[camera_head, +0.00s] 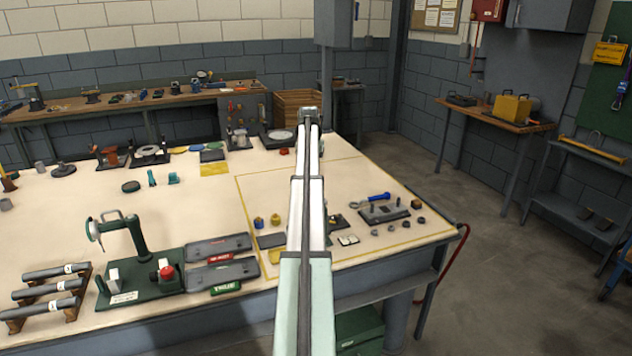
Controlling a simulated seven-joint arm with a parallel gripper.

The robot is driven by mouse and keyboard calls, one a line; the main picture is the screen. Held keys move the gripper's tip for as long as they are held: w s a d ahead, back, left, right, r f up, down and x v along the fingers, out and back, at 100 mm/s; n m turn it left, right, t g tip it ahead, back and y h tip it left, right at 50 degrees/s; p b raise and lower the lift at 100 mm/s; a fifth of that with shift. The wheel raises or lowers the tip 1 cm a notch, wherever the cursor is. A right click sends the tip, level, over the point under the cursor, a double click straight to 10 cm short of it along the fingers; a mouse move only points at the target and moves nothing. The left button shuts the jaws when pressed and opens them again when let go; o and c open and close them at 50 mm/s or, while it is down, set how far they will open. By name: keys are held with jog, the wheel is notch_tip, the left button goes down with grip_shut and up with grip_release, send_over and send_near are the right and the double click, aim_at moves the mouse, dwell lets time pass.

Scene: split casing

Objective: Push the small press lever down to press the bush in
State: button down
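My arm stretches up the middle of the view, away from the camera, over the workbench (200,205). My gripper cannot be made out; the far end of the arm is small and the links cover what lies behind them. I cannot tell for sure which thing is the small press. A green stand (138,238) with a curved arm and a round pale head stands at the front left; its dark base carries a red knob (166,271). A small dark block (338,222) is partly hidden behind my arm. No bush or press lever can be told apart with certainty.
Right of my arm, a dark plate (396,214) lies near a blue-handled tool (374,197), with several small grey parts around. Several devices line the bench's back edge. The middle left is mostly clear.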

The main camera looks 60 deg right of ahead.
jog(key=shift+w+d+f, duration=0.15)
jog(key=shift+f, duration=0.35)
jog(key=shift+w+d+f, duration=0.1)
jog(key=shift+f, duration=0.35)
dwell(1.6)
dwell(0.4)
notch_tip(320, 180, up, 11)
dwell(1.2)
jog(key=shift+w, duration=0.1)
dwell(0.4)
